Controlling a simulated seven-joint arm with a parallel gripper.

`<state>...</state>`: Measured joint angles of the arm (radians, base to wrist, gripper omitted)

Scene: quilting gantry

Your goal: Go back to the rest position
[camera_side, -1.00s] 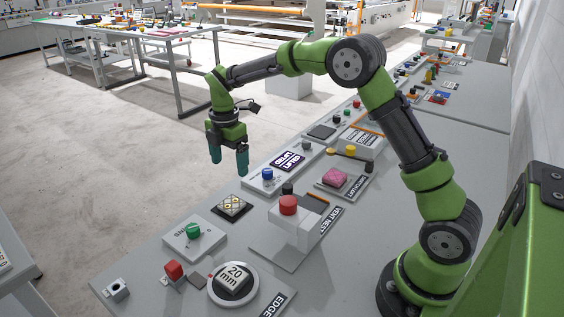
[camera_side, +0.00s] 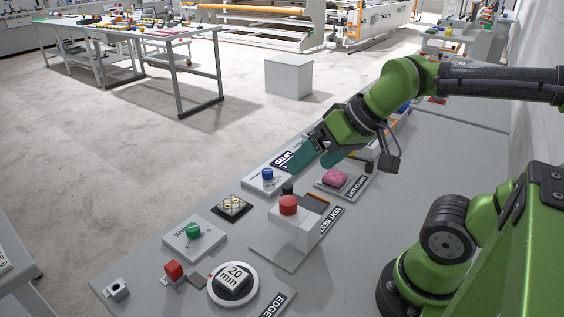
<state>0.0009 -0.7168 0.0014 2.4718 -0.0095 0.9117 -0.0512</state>
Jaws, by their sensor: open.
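My gripper (camera_side: 312,163) is open and empty, with its two teal fingers pointing down and to the left. It hangs above the far part of the grey bench, over the area behind the pink block (camera_side: 334,178). Its fingers hide part of the dark label plate (camera_side: 283,160).
On the grey bench (camera_side: 380,235) stand a red-topped white block (camera_side: 289,206), a blue knob (camera_side: 267,174), a green button (camera_side: 193,231), a red block (camera_side: 173,270) and a "20 mm" block (camera_side: 233,277). A white box (camera_side: 289,78) stands on the floor behind.

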